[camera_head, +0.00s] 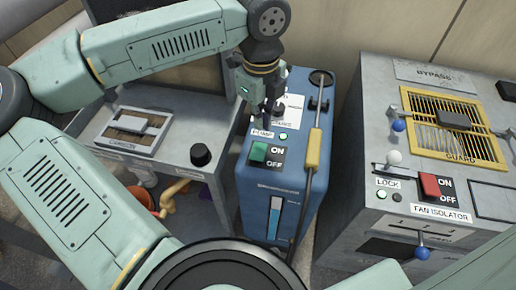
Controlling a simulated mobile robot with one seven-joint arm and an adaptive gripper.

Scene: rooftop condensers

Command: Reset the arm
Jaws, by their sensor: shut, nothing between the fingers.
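My arm curves from the left and over the top of the view, its pale green links covering part of the scene. My gripper (270,106) points down above the top of the blue pump unit (262,188). It is shut and holds nothing. I cannot tell whether its tips touch the pump unit. Just below it are the PUMP label, a lit green lamp (283,136) and the green ON/OFF switch (258,152). A white label on the pump is partly hidden behind the gripper.
A wand with a yellow grip (312,149) stands along the pump's right side. At right is a grey fan cabinet (345,225) with a yellow guard (475,149), blue-knobbed levers and a red isolator switch (430,187). At left is a grey bench (180,150) with a black knob (201,154).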

